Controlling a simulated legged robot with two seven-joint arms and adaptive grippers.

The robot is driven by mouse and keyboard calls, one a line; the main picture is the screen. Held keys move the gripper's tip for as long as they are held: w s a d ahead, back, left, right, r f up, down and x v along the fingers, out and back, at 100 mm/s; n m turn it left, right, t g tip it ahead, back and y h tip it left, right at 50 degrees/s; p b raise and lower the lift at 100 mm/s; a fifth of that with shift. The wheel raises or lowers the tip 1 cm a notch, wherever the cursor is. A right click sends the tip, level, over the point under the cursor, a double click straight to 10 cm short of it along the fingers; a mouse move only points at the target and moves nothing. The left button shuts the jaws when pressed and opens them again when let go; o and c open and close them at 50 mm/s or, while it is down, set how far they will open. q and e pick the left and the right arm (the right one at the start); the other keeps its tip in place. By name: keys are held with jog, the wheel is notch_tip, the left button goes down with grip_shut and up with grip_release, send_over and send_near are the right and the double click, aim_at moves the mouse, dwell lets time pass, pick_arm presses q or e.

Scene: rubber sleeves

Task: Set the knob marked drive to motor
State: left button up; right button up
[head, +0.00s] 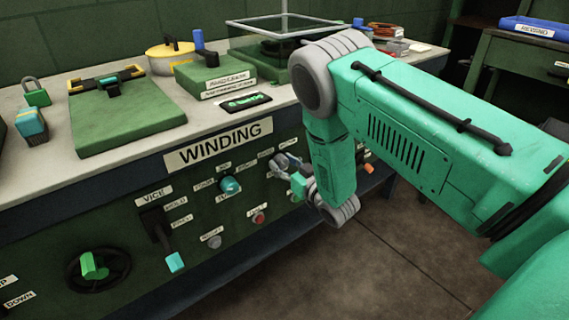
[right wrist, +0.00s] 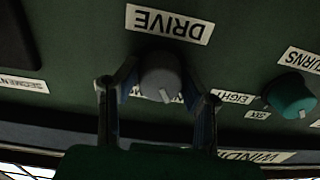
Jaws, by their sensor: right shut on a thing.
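The drive knob (right wrist: 160,76) is a round grey knob on the dark green panel, under the upside-down DRIVE label (right wrist: 170,23) in the right wrist view. A white pointer line on it points toward the bottom of that view, slightly right. My right gripper (right wrist: 160,84) has one finger on each side of the knob and is shut on it. In the head view my right gripper (head: 286,166) is at the panel right of the WINDING sign, and the knob is mostly hidden there. The position labels by the knob are largely covered. My left gripper is not in view.
A teal turns knob (right wrist: 290,95) sits beside the drive knob; it also shows in the head view (head: 230,185).

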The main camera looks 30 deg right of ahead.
jog(key=shift+a+f, duration=0.15)
jog(key=shift+a, duration=0.1)
jog(key=shift+d+m+p, duration=0.25)
jog(key=shift+m+p, duration=0.2)
jog(key=shift+m, duration=0.35)
jog(key=shift+m+p, duration=0.5)
jog(key=shift+m, duration=0.7)
jog(key=m, duration=0.2)
jog(key=shift+m+p, duration=0.3)
jog(key=shift+p, duration=0.05)
jog(key=m, duration=0.3)
jog(key=shift+f+m, duration=0.1)
jog(key=shift+m, duration=0.2)
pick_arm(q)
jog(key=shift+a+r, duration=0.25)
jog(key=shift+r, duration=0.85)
pick_arm(e)
jog(key=shift+m, duration=1.8)
